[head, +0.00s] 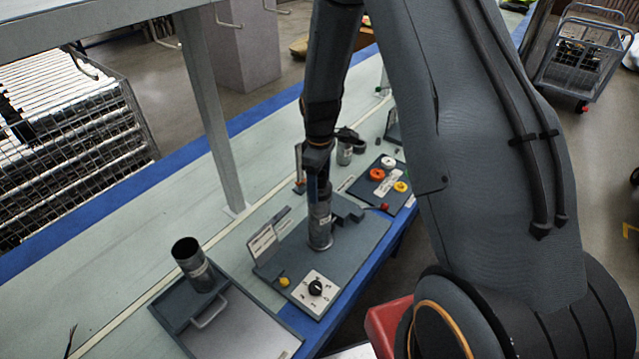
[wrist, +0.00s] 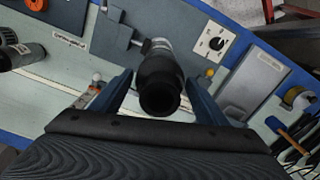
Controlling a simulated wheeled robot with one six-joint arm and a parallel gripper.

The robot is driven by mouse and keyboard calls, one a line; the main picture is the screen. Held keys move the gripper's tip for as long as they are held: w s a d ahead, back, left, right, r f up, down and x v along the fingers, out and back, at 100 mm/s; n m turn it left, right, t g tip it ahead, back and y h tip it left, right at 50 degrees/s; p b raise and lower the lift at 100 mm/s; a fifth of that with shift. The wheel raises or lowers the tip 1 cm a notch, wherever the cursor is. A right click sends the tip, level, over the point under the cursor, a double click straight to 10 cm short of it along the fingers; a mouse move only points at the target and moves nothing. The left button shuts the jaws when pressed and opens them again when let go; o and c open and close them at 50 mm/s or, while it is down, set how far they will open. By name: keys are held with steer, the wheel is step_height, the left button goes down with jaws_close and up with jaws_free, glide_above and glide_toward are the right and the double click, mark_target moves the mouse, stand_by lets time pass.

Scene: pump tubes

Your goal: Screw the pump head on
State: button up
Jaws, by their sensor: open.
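A grey pump tube (head: 320,226) stands upright on a dark fixture plate (head: 358,248). In the wrist view, a black cylindrical piece with a round dark opening, apparently the pump head (wrist: 160,84), sits in line with the top of the tube (wrist: 158,46). My gripper (head: 318,186) points down over the tube's top. In the wrist view its open fingers (wrist: 160,78) stand on either side of the black piece. I cannot tell whether either finger touches it. How far the black piece is threaded on the tube cannot be seen.
A clamp block (head: 346,208) with a red-ended handle adjoins the tube. A knob panel (head: 316,292) and yellow button (head: 284,282) are at the plate's front. Another tube (head: 193,264) stands on a tray at left. Coloured rings (head: 377,174) lie on a board behind.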

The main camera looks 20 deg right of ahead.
steer(key=n, duration=0.5)
steer(key=shift+n, duration=0.3)
steer(key=n, duration=0.5)
steer(key=shift+c, duration=0.3)
steer(key=c, duration=0.9)
steer(key=o, duration=1.3)
steer(key=shift+c, duration=0.2)
steer(key=shift+r, duration=0.1)
